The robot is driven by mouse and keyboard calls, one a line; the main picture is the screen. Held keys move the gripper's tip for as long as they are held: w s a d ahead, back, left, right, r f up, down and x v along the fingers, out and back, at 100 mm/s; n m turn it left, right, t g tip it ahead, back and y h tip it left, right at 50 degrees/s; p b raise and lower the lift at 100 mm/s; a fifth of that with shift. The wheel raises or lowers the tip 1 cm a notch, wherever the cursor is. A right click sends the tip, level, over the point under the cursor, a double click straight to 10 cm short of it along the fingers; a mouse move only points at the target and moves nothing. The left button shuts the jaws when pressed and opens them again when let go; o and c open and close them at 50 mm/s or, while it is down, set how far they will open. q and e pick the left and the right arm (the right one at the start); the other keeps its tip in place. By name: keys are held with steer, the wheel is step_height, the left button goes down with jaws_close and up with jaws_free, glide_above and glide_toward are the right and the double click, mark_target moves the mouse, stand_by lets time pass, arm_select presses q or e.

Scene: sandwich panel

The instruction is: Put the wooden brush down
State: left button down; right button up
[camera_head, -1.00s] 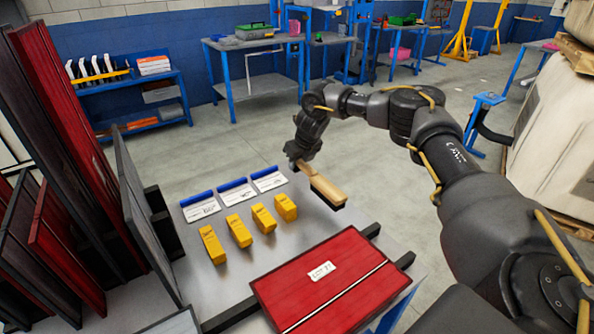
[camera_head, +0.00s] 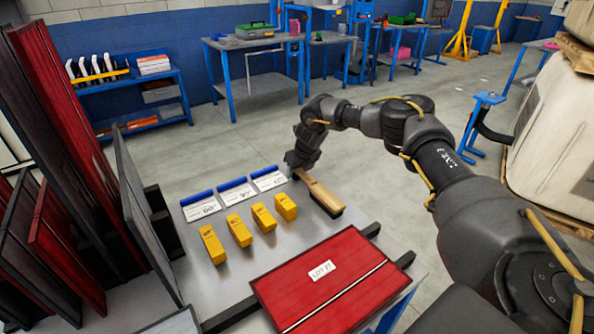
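The wooden brush (camera_head: 322,194) is at the far right edge area of the grey metal table, with its pale wooden back up and dark bristles down. Its bristles look to be at or very near the table top; I cannot tell whether they touch. My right gripper (camera_head: 297,171) is at the far end of the brush's handle. Its fingers are small and partly hidden by the wrist, so whether they are closed on the handle is unclear. My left gripper is not in view.
Several yellow blocks (camera_head: 239,230) stand in a row left of the brush. Blue-topped cards (camera_head: 235,191) lie behind them. A red panel (camera_head: 333,280) labelled LOT 27 lies in front on dark bars. Grey and red panels (camera_head: 62,150) stand upright at the left.

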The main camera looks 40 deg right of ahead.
steer(key=shift+r, duration=0.2)
steer(key=v, duration=1.1)
steer(key=shift+s+r, duration=0.2)
steer(key=shift+r, duration=0.2)
